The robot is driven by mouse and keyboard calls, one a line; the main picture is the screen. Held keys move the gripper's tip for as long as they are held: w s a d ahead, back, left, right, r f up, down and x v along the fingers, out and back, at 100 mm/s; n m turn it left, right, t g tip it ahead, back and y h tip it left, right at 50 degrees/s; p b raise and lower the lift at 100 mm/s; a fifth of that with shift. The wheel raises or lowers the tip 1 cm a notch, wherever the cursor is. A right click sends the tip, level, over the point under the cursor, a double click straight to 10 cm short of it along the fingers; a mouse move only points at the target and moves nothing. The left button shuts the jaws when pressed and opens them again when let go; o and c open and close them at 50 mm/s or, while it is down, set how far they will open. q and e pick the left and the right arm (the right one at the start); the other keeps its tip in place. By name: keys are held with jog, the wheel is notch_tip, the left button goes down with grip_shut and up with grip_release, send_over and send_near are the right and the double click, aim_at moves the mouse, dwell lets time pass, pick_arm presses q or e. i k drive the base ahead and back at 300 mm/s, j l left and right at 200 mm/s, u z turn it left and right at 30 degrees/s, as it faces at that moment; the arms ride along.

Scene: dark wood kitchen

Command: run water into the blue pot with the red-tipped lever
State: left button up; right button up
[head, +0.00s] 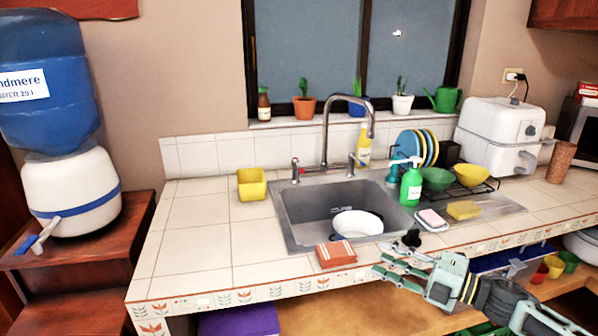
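A pot (358,224) sits in the sink (305,209), toward its front right. Its inside looks white and its rim dark blue; its outer wall is mostly hidden. The tap (325,127) arches up behind the sink. The lever with the red tip (296,171) stands left of the spout, and another lever (351,165) stands right of it. My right gripper (393,253) is at the counter's front edge, right of and nearer than the pot. Its fingers look spread and empty, apart from the pot. My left gripper is not in view.
An orange striped cloth (336,254) lies in front of the sink. A green soap bottle (411,186), a pink sponge on a dish (432,219) and a yellow sponge (463,210) are right of it. A yellow container (252,185) stands behind left. The left counter is clear.

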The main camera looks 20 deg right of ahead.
aim_at(294, 162)
jog(key=i, duration=1.45)
